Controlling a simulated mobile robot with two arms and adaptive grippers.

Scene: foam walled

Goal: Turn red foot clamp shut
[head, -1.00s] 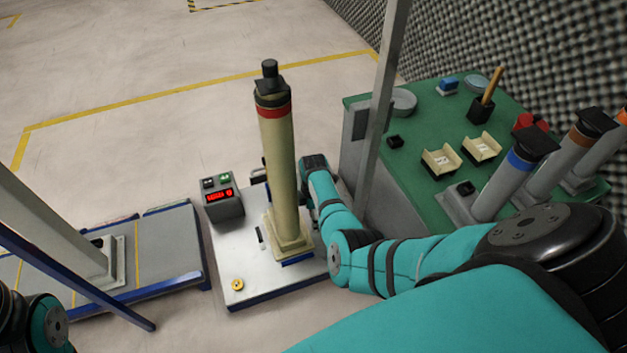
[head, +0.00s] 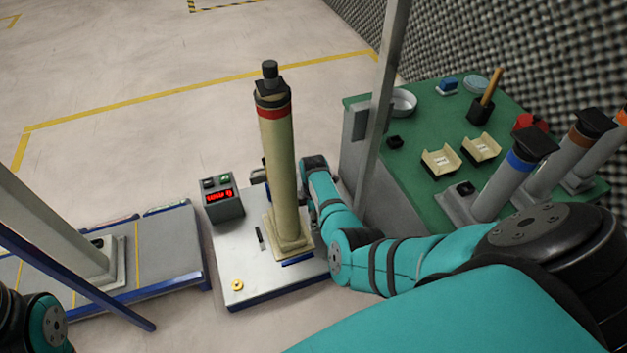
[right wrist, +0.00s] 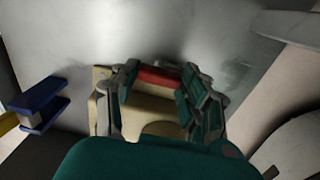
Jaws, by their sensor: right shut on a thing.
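A tall cream column (head: 281,160) with a red band and a black top stands upright on a square foot on the metal plate (head: 232,268). In the right wrist view, a red clamp piece (right wrist: 160,76) lies between my right gripper's fingers (right wrist: 162,88), beside the cream foot (right wrist: 158,117). The right gripper is shut on this red piece. In the head view my right arm reaches behind the column, which hides most of the gripper. The clamp's angle is hard to tell. My left gripper is out of view.
A grey box with a red display (head: 222,199) stands at the plate's back left, and a yellow ring (head: 237,285) lies at its front left. The green table (head: 420,187) at right holds more columns and trays. A grey post (head: 382,110) rises close to my right arm.

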